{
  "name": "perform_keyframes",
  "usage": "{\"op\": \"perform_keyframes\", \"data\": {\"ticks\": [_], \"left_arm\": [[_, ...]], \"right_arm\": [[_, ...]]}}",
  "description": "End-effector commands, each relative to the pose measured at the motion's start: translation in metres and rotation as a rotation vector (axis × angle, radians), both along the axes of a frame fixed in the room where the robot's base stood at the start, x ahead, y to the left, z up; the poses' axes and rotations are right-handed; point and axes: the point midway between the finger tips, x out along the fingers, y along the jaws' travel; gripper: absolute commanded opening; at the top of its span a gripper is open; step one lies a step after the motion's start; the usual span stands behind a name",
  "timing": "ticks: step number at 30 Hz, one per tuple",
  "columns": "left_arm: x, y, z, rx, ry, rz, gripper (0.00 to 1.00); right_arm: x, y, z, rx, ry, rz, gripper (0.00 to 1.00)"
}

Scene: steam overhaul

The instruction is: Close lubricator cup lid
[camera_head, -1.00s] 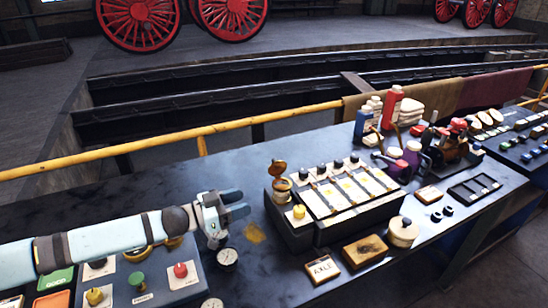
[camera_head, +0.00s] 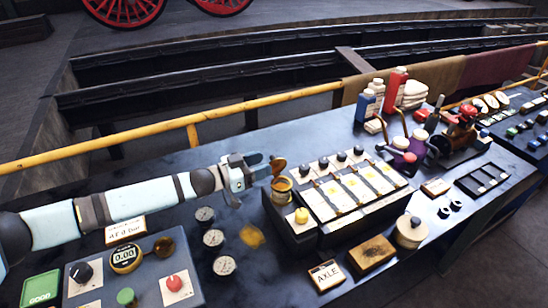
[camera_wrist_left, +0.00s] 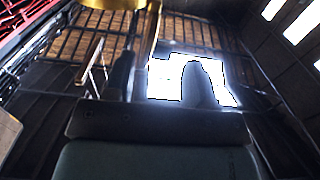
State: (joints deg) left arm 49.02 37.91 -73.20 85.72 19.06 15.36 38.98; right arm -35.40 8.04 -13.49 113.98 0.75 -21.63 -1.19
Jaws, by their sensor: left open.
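The brass lubricator cup (camera_head: 282,185) stands at the left end of the lubricator box (camera_head: 318,232) in the head view. Its round lid (camera_head: 278,165) stands raised above the cup's back edge, so the cup is open. My left gripper (camera_head: 261,168) is open, just left of the lid, with its fingers pointing at it. I cannot tell whether a fingertip touches the lid. In the left wrist view a brass part (camera_wrist_left: 112,4) shows at the top edge, cut off by the frame; the lid is not clear there. My right gripper is not in view.
A yellow knob (camera_head: 301,216) sits in front of the cup. Several gauges (camera_head: 213,238) and a control panel (camera_head: 140,275) lie to the left. Purple oil cans (camera_head: 403,150) and bottles stand at the back right. A yellow rail (camera_head: 240,117) runs behind the bench.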

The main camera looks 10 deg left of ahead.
Motion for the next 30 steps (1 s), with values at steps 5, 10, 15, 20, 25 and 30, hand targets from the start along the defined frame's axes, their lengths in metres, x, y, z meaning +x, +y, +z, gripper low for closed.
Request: {"op": "perform_keyframes", "data": {"ticks": [5,10,15,20,25,30], "left_arm": [[0.017,-0.025,0.001,-0.001,-0.001,0.0,0.51],[0.024,-0.035,0.001,0.0,0.0,0.001,0.51],[0.025,-0.037,0.0,0.001,0.001,0.001,0.51],[0.025,-0.037,0.0,0.0,0.0,0.001,0.48],[0.025,-0.037,0.0,0.0,0.0,0.001,0.1],[0.025,-0.037,0.0,0.001,-0.001,0.001,0.1]], "right_arm": [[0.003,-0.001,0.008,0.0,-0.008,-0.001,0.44],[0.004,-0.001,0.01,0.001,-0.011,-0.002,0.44],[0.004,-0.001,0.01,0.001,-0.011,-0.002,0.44],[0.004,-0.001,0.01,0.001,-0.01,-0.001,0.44],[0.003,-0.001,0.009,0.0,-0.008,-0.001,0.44],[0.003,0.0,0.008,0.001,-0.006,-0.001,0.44]]}}
